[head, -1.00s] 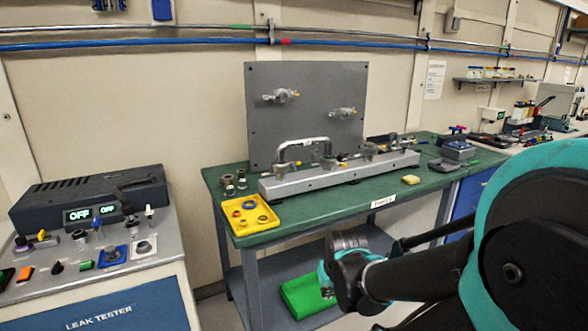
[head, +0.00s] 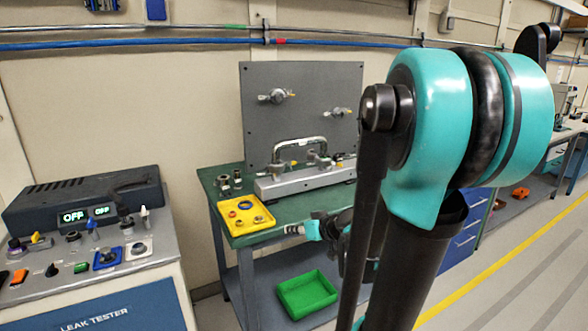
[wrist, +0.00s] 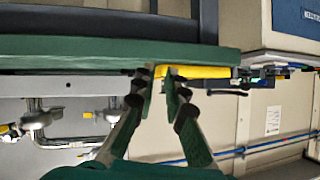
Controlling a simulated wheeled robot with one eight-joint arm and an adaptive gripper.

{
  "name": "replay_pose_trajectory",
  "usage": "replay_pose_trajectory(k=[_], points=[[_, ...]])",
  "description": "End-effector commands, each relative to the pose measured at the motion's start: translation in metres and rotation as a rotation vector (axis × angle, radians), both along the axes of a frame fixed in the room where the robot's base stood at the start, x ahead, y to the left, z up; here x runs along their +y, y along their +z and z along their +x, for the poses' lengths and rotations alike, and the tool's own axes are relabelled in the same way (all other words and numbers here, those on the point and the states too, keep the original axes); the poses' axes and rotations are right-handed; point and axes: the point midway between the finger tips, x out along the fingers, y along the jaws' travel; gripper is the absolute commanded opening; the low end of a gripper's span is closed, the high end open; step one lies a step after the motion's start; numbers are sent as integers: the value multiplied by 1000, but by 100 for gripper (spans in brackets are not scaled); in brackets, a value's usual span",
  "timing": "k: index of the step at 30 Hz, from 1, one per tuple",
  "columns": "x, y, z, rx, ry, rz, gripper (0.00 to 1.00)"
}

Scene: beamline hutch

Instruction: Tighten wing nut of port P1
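The upright grey plate (head: 345,90) carries two ports with wing-nut clamps, one at upper left (head: 277,96) and one at right (head: 343,112). A grey rail (head: 300,180) on the bench bears more clamped fittings and a bent metal tube (head: 300,142). No P1 label is readable, so I cannot tell which port it is. My gripper (head: 290,229) is in front of the bench, below its top edge. In the wrist view, which looks upside down, my gripper (wrist: 160,74) has its fingers apart with nothing held between them. Rail fittings (wrist: 112,110) show there at left.
A yellow tray (head: 268,222) with rings sits on the green bench's (head: 290,213) left front corner, close to my gripper. A green bin (head: 306,294) is on the lower shelf. The leak tester (head: 85,210) stands left. My arm hides the bench's right part.

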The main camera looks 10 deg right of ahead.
Motion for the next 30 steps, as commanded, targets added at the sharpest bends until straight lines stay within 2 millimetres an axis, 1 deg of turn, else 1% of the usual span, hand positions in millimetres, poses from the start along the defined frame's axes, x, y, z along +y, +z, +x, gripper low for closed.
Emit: replay_pose_trajectory(k=[1,3,5,6,10,13,16,20,23,30], points=[[-10,15,18,-82,-14,19,12],[-25,37,40,-204,-35,34,12],[-40,54,55,-296,-64,40,12],[-51,63,64,-350,-86,40,12],[-80,85,81,-475,-151,34,12],[-93,93,87,-524,-180,28,12],[-98,96,92,-542,-193,25,12],[-93,97,103,-544,-191,25,12],[-87,97,119,-543,-189,25,12],[-72,97,164,-541,-189,26,12]])
